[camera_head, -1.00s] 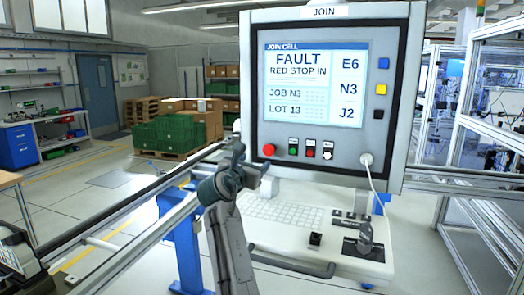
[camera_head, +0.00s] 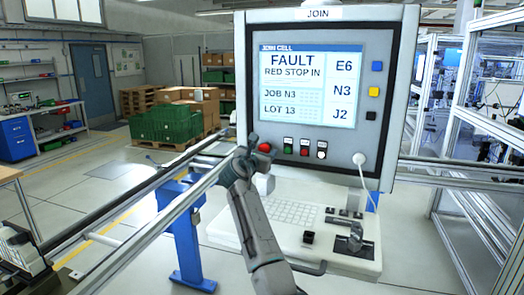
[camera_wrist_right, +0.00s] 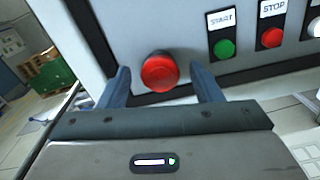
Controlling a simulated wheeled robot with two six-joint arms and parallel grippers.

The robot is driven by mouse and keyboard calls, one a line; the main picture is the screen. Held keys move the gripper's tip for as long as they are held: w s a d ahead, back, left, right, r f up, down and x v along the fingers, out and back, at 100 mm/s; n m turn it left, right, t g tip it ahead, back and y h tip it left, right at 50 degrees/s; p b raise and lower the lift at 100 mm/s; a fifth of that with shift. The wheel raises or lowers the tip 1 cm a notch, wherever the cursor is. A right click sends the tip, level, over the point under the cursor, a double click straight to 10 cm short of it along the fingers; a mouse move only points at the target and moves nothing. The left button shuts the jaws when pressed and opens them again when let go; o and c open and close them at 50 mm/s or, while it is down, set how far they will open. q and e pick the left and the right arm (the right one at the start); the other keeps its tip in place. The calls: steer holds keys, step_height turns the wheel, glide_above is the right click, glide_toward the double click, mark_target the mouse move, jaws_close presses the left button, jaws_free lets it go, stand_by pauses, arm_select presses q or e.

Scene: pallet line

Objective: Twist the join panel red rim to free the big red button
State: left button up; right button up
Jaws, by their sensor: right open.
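The join panel (camera_head: 240,80) stands ahead, its screen (camera_head: 308,85) reading "FAULT" and "RED STOP IN". The big red button (camera_head: 265,147) sits at the panel's lower left, just beyond my right gripper (camera_head: 250,150). In the right wrist view the big red button (camera_wrist_right: 160,72) shows whole, round and red, between the two open fingers of my right gripper (camera_wrist_right: 161,85). The fingers look apart from it, one on each side; I cannot tell how far they reach along it. My left gripper is not in view.
Right of the red button are a green START button (camera_wrist_right: 224,48) and a smaller red STOP button (camera_wrist_right: 271,38). A white keyboard shelf (camera_head: 225,230) juts out below the panel. Metal rails (camera_head: 130,205) run at the left. A white cable (camera_head: 366,180) hangs at the panel's right.

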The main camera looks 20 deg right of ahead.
steer(key=c, duration=1)
steer(key=shift+f, duration=0.1)
